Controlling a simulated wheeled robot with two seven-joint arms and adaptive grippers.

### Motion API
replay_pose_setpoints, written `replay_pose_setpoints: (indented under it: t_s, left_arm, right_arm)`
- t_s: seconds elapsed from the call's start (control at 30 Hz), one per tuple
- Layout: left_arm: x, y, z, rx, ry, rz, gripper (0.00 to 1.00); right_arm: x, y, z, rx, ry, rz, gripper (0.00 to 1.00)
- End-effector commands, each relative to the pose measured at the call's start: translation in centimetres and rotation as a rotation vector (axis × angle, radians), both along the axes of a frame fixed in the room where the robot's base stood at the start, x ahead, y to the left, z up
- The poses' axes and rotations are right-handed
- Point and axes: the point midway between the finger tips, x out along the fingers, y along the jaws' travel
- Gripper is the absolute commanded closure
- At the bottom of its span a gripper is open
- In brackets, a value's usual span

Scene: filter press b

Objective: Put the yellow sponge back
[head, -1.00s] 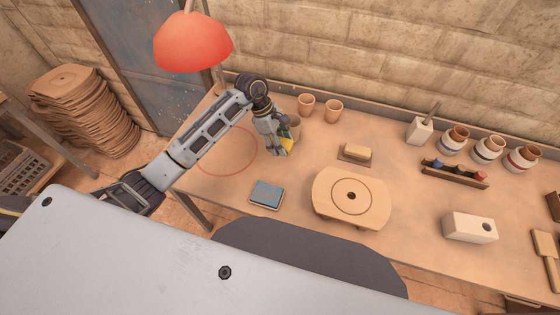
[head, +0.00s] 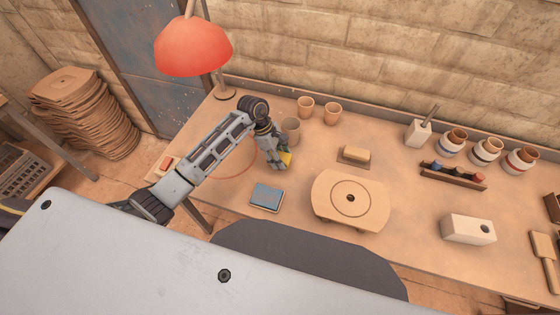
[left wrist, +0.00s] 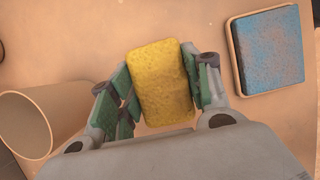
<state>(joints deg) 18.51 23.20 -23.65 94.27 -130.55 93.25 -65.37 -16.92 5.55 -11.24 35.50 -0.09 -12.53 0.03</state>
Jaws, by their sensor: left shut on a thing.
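The yellow sponge (left wrist: 161,82) is between the fingers of my left gripper (left wrist: 160,90), which is shut on it. In the head view the sponge (head: 285,158) shows as a small yellow patch at the tip of my left gripper (head: 276,160), over the table left of the round wooden wheel board. How high the sponge is above the table I cannot tell. A blue sponge on a shallow tray (head: 267,195) lies in front of the gripper; it also shows at the upper right of the left wrist view (left wrist: 268,50). My right gripper is not in view.
A clay cup (head: 291,129) stands close behind the gripper, and two more cups (head: 319,109) stand farther back. A tan block on a small tray (head: 355,155) is to the right. The wheel board (head: 350,198) is front right. A red ring (head: 232,178) is marked on the table.

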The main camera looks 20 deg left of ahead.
Motion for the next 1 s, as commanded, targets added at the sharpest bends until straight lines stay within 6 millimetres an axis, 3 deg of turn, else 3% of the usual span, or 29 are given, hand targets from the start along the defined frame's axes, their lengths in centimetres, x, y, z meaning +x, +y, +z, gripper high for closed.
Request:
replay_pose_setpoints:
  t_s: [0.23,0.77,0.8,0.97,1.0]
  left_arm:
    - [0.0,-0.1,-2.4,-0.001,0.001,0.001,0.8]
    - [0.0,0.0,-3.0,0.001,0.0,0.0,0.8]
    - [0.0,0.0,-3.1,0.001,0.001,0.0,0.51]
    - [0.0,0.0,-3.0,0.001,0.001,0.0,0.3]
    - [0.0,0.0,-3.0,0.001,0.001,0.0,0.3]
  right_arm:
    - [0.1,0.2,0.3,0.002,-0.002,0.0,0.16]
    - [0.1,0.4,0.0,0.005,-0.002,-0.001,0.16]
    - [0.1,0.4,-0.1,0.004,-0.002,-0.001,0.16]
    - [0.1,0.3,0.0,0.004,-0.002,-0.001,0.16]
    - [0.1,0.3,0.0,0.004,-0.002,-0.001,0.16]
